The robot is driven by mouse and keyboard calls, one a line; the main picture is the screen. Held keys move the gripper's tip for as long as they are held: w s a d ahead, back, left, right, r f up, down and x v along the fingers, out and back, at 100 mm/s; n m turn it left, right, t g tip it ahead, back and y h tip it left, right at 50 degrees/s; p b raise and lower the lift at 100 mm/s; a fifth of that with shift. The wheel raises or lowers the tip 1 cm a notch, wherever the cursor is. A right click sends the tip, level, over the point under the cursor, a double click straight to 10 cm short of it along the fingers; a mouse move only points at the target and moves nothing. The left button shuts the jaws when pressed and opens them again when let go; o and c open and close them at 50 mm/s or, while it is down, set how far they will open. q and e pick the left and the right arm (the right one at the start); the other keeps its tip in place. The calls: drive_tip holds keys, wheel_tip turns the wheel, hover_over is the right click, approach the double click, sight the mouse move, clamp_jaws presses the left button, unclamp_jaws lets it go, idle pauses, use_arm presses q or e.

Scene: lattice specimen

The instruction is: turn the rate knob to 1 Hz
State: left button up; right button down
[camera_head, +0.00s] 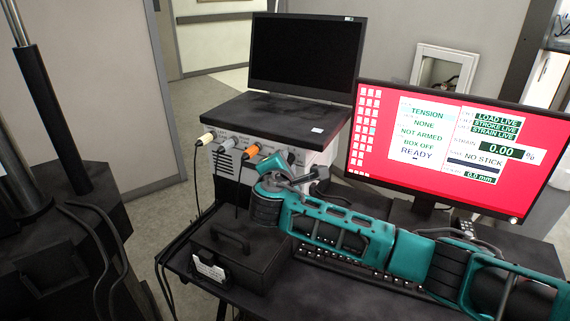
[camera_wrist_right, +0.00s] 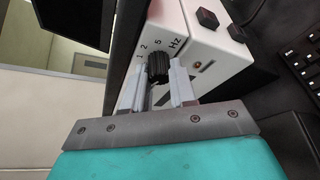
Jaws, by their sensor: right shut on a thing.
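The rate knob (camera_wrist_right: 158,67) is a small black ribbed knob on a white box (camera_wrist_right: 204,62), seen in the right wrist view. The marks 1, 2, 5 and Hz are printed around it. The fingers of my right gripper (camera_wrist_right: 157,80) stand on both sides of the knob and are shut on it. I cannot tell which mark the knob points at. In the head view, my teal right arm reaches in from the right to the white unit under the laptop, and the knob does not show. My left gripper is in neither view.
A laptop (camera_head: 304,62) stands on the white unit (camera_head: 228,153), with cables plugged into its front. A red-screened monitor (camera_head: 451,145) stands to the right. A black case with a handle (camera_head: 236,262) and a keyboard (camera_head: 360,271) lie near my arm.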

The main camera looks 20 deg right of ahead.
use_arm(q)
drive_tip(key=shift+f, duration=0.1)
use_arm(e)
drive_tip(key=shift+f, duration=0.1)
use_arm(q)
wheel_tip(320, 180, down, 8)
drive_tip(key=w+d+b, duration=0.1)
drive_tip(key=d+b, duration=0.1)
drive_tip(key=b, duration=0.9)
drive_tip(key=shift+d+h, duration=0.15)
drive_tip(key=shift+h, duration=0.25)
use_arm(e)
drive_tip(key=m+t, duration=0.1)
drive_tip(key=m, duration=0.2)
drive_tip(key=m+t, duration=0.2)
drive_tip(key=m, duration=0.2)
drive_tip(key=shift+f+m, duration=0.2)
drive_tip(key=shift+m, duration=0.1)
use_arm(q)
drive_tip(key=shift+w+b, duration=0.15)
drive_tip(key=shift+b, duration=0.15)
use_arm(e)
drive_tip(key=c, duration=0.9)
unclamp_jaws()
drive_tip(key=shift+r, duration=0.1)
drive_tip(key=shift+s, duration=0.15)
